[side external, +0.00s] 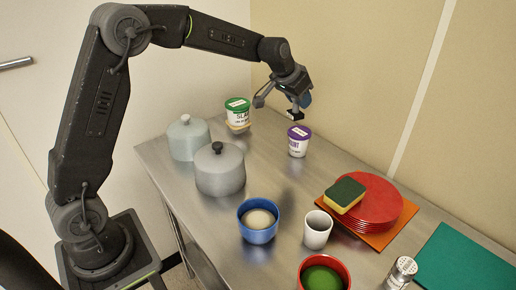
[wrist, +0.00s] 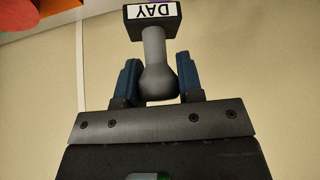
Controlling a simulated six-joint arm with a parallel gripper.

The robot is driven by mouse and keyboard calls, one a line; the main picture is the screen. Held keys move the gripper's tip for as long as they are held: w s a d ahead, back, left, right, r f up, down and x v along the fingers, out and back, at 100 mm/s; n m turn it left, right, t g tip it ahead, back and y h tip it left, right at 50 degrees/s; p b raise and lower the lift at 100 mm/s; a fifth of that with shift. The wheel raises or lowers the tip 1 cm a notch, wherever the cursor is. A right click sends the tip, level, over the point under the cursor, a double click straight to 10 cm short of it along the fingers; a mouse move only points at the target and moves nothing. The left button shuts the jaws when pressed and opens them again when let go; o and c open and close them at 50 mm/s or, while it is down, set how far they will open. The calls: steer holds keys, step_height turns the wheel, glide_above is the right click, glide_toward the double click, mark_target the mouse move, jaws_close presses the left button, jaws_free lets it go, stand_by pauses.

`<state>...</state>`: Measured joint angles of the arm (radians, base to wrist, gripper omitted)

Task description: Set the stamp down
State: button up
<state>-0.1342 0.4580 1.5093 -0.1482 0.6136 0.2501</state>
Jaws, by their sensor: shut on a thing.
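The stamp (wrist: 154,42) has a grey handle with a rounded knob and a dark block with a white label reading "DAY". In the wrist view my gripper (wrist: 157,82) has its blue-padded fingers on either side of the knob, shut on it. In the side external view my gripper (side external: 283,102) is over the far part of the steel table (side external: 270,150). The stamp's dark block (side external: 295,115) shows there small, below the fingers and apparently above the table. Most of its handle is hard to make out in that view.
A green-lidded tub (side external: 238,113) and a purple-lidded tub (side external: 298,142) stand near my gripper. Two lidded pots (side external: 220,170) are at left. A blue bowl (side external: 258,232), white cup (side external: 317,230) and stacked red plates (side external: 380,205) with a sponge (side external: 345,194) are nearer. Bare steel lies between pots and plates.

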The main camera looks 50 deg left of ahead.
steer(key=s+a+r+m+g+h, duration=0.1)
steer(key=s+a+m+h, duration=0.15)
steer(key=s+a, duration=0.5)
steer(key=s+a+m+h, duration=0.1)
steer(key=s+a+m, duration=0.35)
steer(key=a, duration=0.65)
steer(key=d+x, duration=0.1)
steer(key=x, duration=0.4)
steer(key=d+x, duration=0.1)
steer(key=x, duration=0.4)
steer(key=d+r+x, duration=0.1)
steer(key=x, duration=0.5)
steer(key=shift+s, duration=0.1)
steer(key=shift+f+n, duration=0.3)
steer(key=shift+f, duration=1.55)
steer(key=shift+f, duration=0.1)
steer(key=o, duration=0.9)
